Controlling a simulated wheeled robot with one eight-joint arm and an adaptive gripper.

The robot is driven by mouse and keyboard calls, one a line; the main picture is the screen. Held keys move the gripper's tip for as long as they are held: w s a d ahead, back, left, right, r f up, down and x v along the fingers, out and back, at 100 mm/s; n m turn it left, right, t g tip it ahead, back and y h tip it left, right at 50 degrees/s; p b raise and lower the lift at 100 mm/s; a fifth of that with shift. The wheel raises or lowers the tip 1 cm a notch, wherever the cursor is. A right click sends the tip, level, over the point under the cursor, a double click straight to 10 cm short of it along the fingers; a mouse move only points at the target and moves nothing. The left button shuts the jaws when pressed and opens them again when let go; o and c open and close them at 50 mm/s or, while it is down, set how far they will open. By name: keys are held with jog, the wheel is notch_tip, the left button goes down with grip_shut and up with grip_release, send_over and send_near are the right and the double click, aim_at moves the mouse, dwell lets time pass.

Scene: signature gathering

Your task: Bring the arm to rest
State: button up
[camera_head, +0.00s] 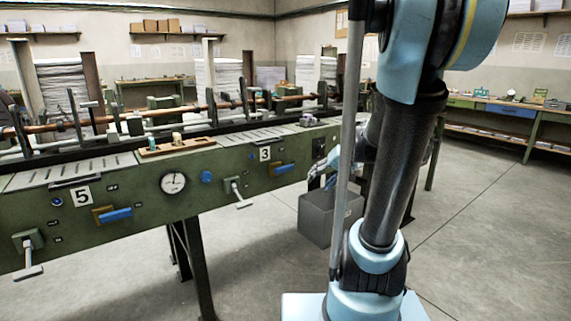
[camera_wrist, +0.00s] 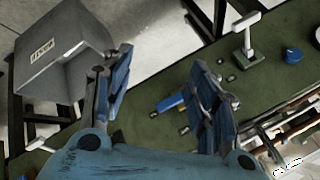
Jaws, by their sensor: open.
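My arm rises at the right of the head view. My gripper (camera_head: 325,172) shows partly there, beside the right part of the green machine (camera_head: 130,236) and above a grey box; the arm hides some of it. In the wrist view my gripper (camera_wrist: 160,85) has its two blue fingers spread wide apart. Nothing is held between them. The front panel of the green machine (camera_wrist: 145,148) lies beyond the fingers.
The grey box (camera_head: 318,222) stands on the floor by the machine; it also shows with a label in the wrist view (camera_wrist: 75,60). A blue handle (camera_wrist: 170,102) and a lever (camera_wrist: 246,38) stick out from the panel. The floor (camera_head: 480,230) at right is clear.

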jog(key=s+d+f+g+h, duration=0.1)
jog(key=s+d+f+h, duration=0.1)
jog(key=s, duration=0.5)
jog(key=s+d+f+g+h, duration=0.1)
jog(key=s+d+f+h, duration=0.1)
jog(key=s, duration=0.5)
jog(key=s+d+f+h, duration=0.2)
jog(key=s+f, duration=0.2)
jog(key=s, duration=0.3)
jog(key=shift+s+n+g, duration=0.25)
jog(key=shift+n+g, duration=0.15)
